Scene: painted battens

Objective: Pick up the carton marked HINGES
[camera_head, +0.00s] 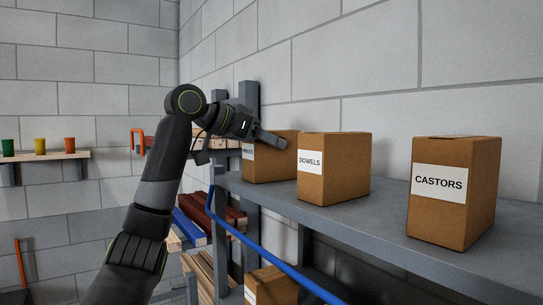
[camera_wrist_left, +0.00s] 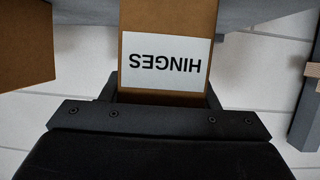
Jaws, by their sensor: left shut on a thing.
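The HINGES carton (camera_head: 275,165) is a brown box at the far end of the grey shelf, its white label partly covered by my left gripper (camera_head: 268,138) in the head view. In the left wrist view the carton (camera_wrist_left: 165,18) stands between the two dark fingers, with its HINGES label upside down in the picture. My left gripper is shut on this carton. The carton looks upright; I cannot tell whether its base touches the shelf. My right gripper is in neither view.
The DOWELS carton (camera_head: 335,170) stands close beside the HINGES carton, and the CASTORS carton (camera_head: 455,195) is nearer on the same shelf (camera_head: 375,218). Another carton (camera_head: 270,287) is below. Painted battens (camera_head: 192,215) lie on a rack behind my arm.

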